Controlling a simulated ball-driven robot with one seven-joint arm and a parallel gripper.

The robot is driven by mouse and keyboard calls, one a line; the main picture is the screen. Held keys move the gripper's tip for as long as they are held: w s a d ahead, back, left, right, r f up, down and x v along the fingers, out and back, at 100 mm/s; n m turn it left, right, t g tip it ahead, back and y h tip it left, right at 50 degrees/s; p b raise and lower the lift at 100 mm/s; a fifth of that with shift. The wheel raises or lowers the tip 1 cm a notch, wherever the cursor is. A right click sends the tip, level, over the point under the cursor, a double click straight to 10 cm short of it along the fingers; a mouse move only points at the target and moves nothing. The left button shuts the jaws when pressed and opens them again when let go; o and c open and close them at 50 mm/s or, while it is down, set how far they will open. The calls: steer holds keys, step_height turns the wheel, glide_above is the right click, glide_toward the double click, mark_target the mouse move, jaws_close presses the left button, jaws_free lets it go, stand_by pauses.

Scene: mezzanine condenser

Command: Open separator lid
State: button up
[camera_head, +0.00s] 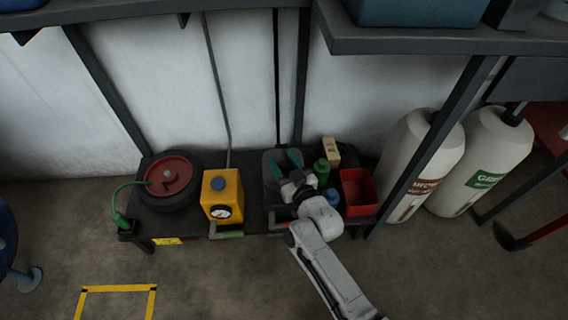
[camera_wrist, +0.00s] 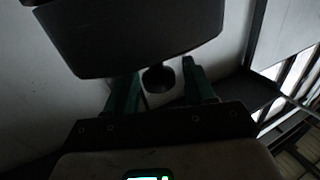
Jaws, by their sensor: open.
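My gripper (camera_head: 284,164) is over the low dark bench, its two green fingers spread apart with nothing held between them. It is at a dark grey boxy thing (camera_head: 268,158), which may be the separator; my arm hides much of it, so its lid cannot be made out clearly. In the wrist view my gripper (camera_wrist: 159,84) has a green finger on each side of a dark round knob-like part (camera_wrist: 158,78). A large dark slab (camera_wrist: 135,35) with a bevelled edge fills the top of that view, close to the camera. I cannot tell whether anything touches.
Left on the bench are a black round tub with a red lid (camera_head: 168,175) and a yellow box (camera_head: 222,194) with a gauge. A green bottle (camera_head: 322,170) and a red open bin (camera_head: 357,190) stand right. White cylinders (camera_head: 420,150) stand beyond; a shelf (camera_head: 430,38) overhangs.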

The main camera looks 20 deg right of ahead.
jaws_close()
stand_by(0.3)
